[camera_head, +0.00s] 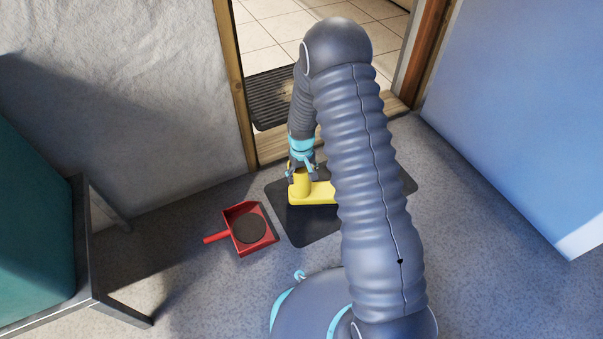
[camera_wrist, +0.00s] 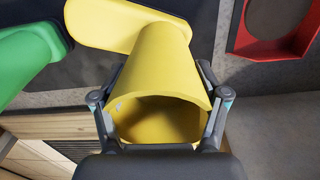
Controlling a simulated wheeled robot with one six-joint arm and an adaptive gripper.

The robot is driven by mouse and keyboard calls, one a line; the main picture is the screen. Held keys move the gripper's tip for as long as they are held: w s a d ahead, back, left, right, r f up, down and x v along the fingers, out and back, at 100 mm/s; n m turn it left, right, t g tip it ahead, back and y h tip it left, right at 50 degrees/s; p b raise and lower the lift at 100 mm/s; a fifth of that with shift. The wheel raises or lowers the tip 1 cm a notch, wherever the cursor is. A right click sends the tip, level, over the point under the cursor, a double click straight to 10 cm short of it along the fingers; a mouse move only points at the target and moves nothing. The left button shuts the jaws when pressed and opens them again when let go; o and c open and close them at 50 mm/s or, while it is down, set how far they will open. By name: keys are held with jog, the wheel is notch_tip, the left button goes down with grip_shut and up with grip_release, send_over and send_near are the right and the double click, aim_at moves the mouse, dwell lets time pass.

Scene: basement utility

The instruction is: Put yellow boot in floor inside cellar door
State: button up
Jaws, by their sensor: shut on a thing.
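The yellow boot (camera_head: 312,192) is at the dark mat in front of the doorway; I cannot tell whether its sole touches the mat. My gripper (camera_head: 302,172) is shut on its shaft from above. In the wrist view the fingers grip both sides of the yellow boot (camera_wrist: 160,60), with its open top facing the camera. My arm hides part of the boot's foot in the head view. The cellar doorway stands open behind, with a wooden threshold (camera_head: 272,148) and a pale tiled floor (camera_head: 265,40) inside it.
A green boot (camera_wrist: 25,60) lies beside the yellow one in the wrist view. A red dustpan (camera_head: 250,229) with a dark round thing (camera_head: 250,229) in it is left of the dark mat (camera_head: 310,226). A ribbed black mat (camera_head: 272,97) lies inside the doorway. A table stands at left.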

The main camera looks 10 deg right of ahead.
jog(key=shift+f, duration=0.3)
dwell(0.5)
jog(key=o, duration=1.8)
jog(key=shift+o, duration=0.2)
notch_tip(320, 180, up, 12)
jog(key=shift+a, duration=0.1)
jog(key=s+d+r+m+t+p, duration=0.1)
jog(key=s+r+p, duration=0.1)
jog(key=s+r, duration=0.8)
jog(key=s+d+r+t+p, duration=0.2)
jog(key=s+r, duration=0.8)
jog(key=r, duration=0.5)
jog(key=s+d+r+m+t+p, duration=0.1)
jog(key=s+r+p, duration=0.3)
jog(key=s+r, duration=0.6)
notch_tip(320, 180, up, 3)
jog(key=shift+d+r+m+t, duration=0.1)
jog(key=shift+d+m+t, duration=0.2)
jog(key=shift+d+t, duration=0.35)
